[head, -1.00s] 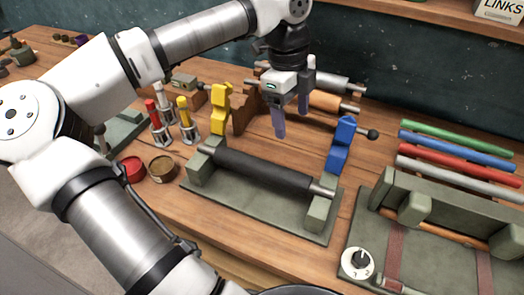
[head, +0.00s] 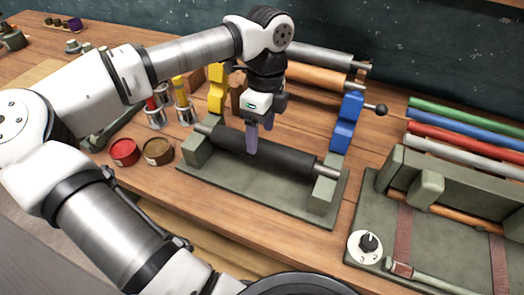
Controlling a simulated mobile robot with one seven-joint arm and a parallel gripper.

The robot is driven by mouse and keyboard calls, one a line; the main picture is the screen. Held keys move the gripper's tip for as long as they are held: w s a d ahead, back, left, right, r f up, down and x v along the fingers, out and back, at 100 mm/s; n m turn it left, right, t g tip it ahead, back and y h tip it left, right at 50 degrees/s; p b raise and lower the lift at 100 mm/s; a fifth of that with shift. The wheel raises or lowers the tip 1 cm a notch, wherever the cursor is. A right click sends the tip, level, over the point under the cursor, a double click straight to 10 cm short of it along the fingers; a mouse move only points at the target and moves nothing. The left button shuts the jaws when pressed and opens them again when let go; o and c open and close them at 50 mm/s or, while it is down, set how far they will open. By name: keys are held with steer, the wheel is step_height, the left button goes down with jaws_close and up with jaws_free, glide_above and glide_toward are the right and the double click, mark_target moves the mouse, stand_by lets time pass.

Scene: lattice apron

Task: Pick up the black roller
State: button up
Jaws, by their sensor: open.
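The black roller (head: 285,158) lies across two grey-green end blocks on a flat base (head: 250,187), its metal shaft ends resting on the blocks. My gripper (head: 259,143) points down over the roller, left of its middle. Its two purple-grey fingers are apart, and in this view they overlap the roller and hide part of it. I cannot tell whether the fingers touch it. Nothing is seen held between them.
An orange roller (head: 318,78) and a grey roller lie further back. Red (head: 125,151) and brown tins (head: 158,151) sit left. A dial fixture (head: 365,244) stands right.

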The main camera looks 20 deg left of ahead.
mark_target(262, 140)
steer(key=f, duration=0.2)
steer(key=f+b, duration=0.1)
steer(key=shift+s+d+f, duration=0.15)
steer(key=shift+s+f, duration=0.2)
steer(key=shift+f, duration=0.05)
jaws_close()
